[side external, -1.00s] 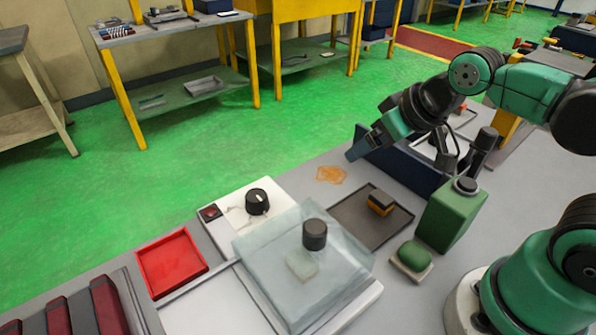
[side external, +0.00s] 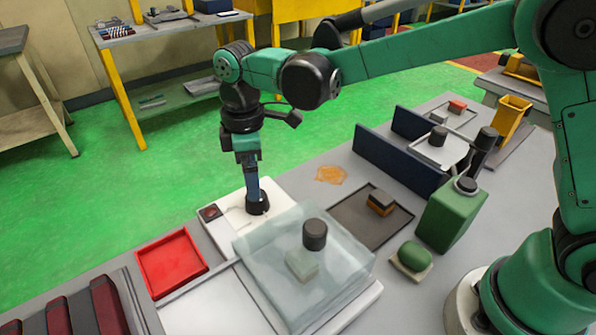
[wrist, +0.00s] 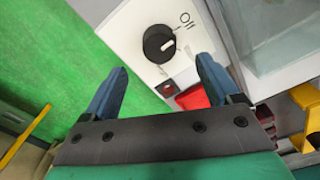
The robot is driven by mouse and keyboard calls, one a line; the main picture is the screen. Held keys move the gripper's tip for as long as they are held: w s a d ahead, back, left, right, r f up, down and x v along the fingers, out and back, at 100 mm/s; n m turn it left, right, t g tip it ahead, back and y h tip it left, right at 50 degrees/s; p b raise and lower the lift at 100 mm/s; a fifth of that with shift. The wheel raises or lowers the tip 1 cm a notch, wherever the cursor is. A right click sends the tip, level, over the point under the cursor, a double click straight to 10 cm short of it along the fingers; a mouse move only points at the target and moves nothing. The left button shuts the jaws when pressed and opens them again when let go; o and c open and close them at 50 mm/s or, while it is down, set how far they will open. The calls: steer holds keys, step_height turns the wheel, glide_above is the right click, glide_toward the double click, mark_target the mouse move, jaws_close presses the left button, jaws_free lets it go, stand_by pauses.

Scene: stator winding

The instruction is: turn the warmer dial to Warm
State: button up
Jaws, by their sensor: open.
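The warmer dial (side external: 258,206) is a round black knob on a white control panel (side external: 232,222). In the wrist view the dial (wrist: 159,43) shows a white pointer line on top, and "Off" is printed on the panel beside it; other lettering there is too small or blurred to read. My gripper (side external: 254,188) points down directly over the dial in the side view, its fingers partly hiding it. In the wrist view my gripper (wrist: 162,65) is open, with its two blue fingers wide apart and the dial showing between and beyond their tips. I cannot tell whether they touch it.
A clear cover (side external: 345,262) with a black knob (side external: 314,234) stands right beside the panel. A small red square (side external: 210,212) sits on the panel. A red tray (side external: 171,263) lies front left.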

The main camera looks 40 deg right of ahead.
mark_target(258, 208)
steer(key=shift+f, duration=2.7)
jaws_close()
